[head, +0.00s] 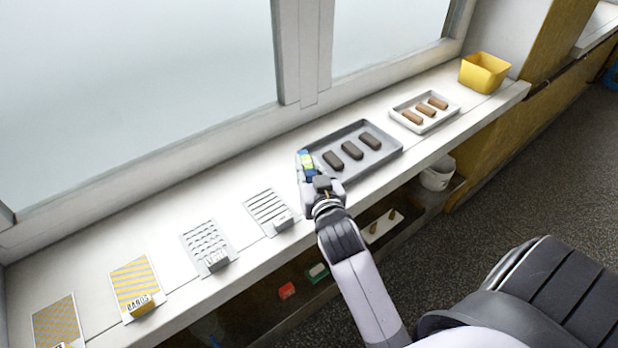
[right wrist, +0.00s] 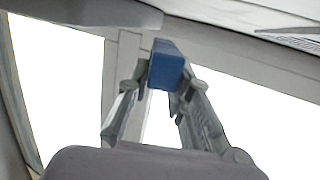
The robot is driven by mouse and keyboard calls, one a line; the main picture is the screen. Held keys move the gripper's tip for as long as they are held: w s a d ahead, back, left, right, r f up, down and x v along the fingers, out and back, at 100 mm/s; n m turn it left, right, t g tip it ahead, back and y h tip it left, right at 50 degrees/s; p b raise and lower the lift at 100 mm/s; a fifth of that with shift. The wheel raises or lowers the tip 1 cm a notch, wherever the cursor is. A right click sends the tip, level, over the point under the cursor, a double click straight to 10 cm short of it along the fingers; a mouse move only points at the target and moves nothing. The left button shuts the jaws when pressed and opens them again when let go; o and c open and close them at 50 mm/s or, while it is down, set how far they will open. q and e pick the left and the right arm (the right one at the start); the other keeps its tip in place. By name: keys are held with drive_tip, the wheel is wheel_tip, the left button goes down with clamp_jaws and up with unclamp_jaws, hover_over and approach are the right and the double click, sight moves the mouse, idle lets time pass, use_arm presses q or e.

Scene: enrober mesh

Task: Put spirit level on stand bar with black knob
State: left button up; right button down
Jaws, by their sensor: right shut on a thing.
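My right gripper (head: 306,176) is over the white sill, at the left end of the grey tray. It is shut on a small blue piece with a yellow-green part (head: 307,160), which looks like the spirit level. In the right wrist view its blue end (right wrist: 167,64) sits between the two fingertips (right wrist: 160,82). The rest of it is hidden. I cannot make out a stand bar with a black knob; the dark part by the gripper may be my own wrist. My left gripper is not in view.
The grey tray (head: 391,155) holds three dark bars. A white tray (head: 454,112) with three brown bars and a yellow bin (head: 484,72) stand to its right. Several patterned cards, one striped (head: 266,206), lie leftward along the sill. The window (head: 140,90) is behind; shelves are below.

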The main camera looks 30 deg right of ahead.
drive_tip(key=shift+f, duration=1.6)
drive_tip(key=shift+f, duration=0.15)
drive_tip(key=c, duration=1.4)
unclamp_jaws()
drive_tip(key=shift+c, duration=0.2)
